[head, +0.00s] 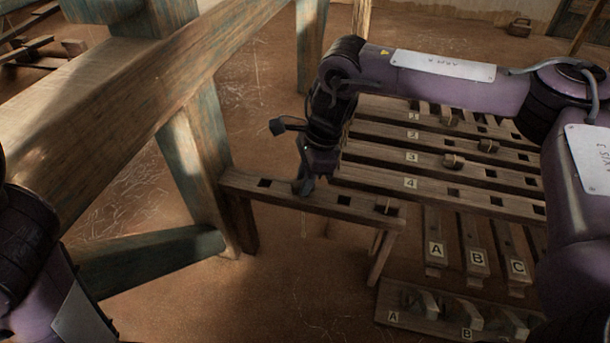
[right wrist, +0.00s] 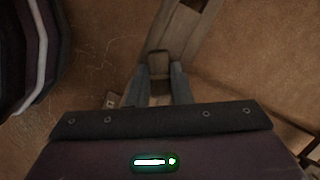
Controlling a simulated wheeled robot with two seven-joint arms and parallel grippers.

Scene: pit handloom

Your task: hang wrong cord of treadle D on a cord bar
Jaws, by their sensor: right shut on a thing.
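My right gripper (head: 304,186) is down at a low wooden bar with square holes (head: 360,206), over its left half. In the right wrist view its fingers (right wrist: 160,84) are shut on a small wooden block-like piece (right wrist: 159,65), perhaps a cord's toggle; no cord can be made out. The slotted bar (right wrist: 190,30) lies just beyond the fingers; whether the piece touches it I cannot tell. Treadles A (head: 436,249), B (head: 476,258) and C (head: 516,265) show at the right. No treadle marked D is visible; my right arm covers that side. My left gripper is out of view.
Slotted bars numbered 1 to 4 (head: 375,170) lie behind, several with small wooden toggles (head: 453,161). A lettered rack (head: 393,317) stands at the front right. A thick loom beam and post (head: 195,160) stand close at the left. Bare floor lies in front.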

